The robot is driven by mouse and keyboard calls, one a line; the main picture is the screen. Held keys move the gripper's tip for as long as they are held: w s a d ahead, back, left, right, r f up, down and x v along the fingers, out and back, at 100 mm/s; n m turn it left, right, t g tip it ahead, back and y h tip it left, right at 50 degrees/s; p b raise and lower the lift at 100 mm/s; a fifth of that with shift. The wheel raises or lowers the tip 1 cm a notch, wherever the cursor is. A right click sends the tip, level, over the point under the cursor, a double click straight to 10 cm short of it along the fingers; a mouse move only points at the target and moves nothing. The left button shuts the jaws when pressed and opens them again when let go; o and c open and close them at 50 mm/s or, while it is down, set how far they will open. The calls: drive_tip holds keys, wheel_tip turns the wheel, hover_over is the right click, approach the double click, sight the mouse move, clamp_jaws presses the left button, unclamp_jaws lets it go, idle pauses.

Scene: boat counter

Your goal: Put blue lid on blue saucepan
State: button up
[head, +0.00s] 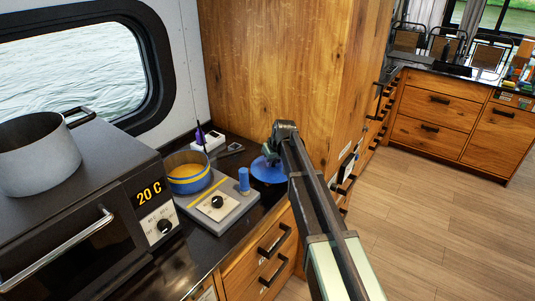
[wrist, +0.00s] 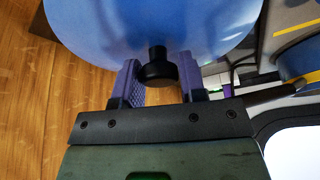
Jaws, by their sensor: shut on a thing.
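The blue lid (head: 268,172) hangs just right of the hot plate in the head view and fills the top of the wrist view (wrist: 150,20). My gripper (head: 272,153) is shut on the lid's black knob (wrist: 157,70), which sits between the purple finger pads in the wrist view (wrist: 158,80). The blue saucepan (head: 190,185) stands uncovered on the grey hot plate (head: 227,213), left of my gripper, with a yellowish inside. Part of the pan shows at the right edge of the wrist view (wrist: 296,62).
A grey pot (head: 38,152) sits on the oven (head: 100,190) at left. A wooden cabinet wall (head: 270,70) rises behind my gripper. A white box (head: 208,141) stands behind the saucepan.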

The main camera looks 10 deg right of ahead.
drive_tip(key=s+d, duration=0.3)
drive_tip(key=s, duration=0.9)
drive_tip(key=shift+d, duration=0.35)
drive_tip(key=shift+w, duration=0.1)
